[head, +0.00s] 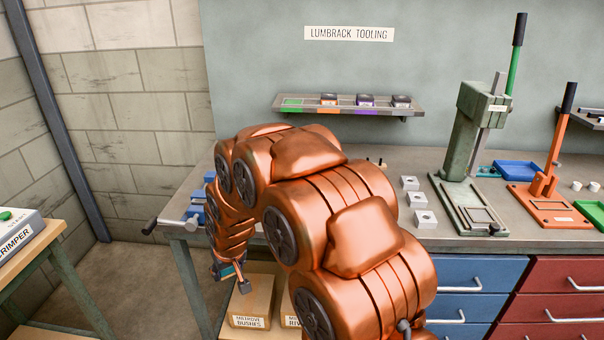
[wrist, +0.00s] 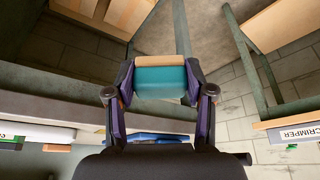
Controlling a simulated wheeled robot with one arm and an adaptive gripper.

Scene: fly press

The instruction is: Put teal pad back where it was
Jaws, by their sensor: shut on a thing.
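The teal pad (wrist: 161,82) is between the fingers of my gripper (wrist: 159,88) in the wrist view. A tan strip runs along its far edge. In the head view my gripper (head: 238,278) hangs low beside the bench's left end, mostly hidden by my arm; a bit of teal shows there. On the wall, the tooling shelf (head: 345,110) has a green-marked place (head: 292,101) with no block on it. Dark-topped blocks stand at its orange (head: 328,99), purple (head: 365,100) and rightmost (head: 401,101) places.
The bench (head: 420,165) carries a green press (head: 472,150), an orange press (head: 548,180), several pale blocks and blue trays. A vise-like tool (head: 180,222) juts from its left end. A side table with a crimper box (head: 20,235) is at left.

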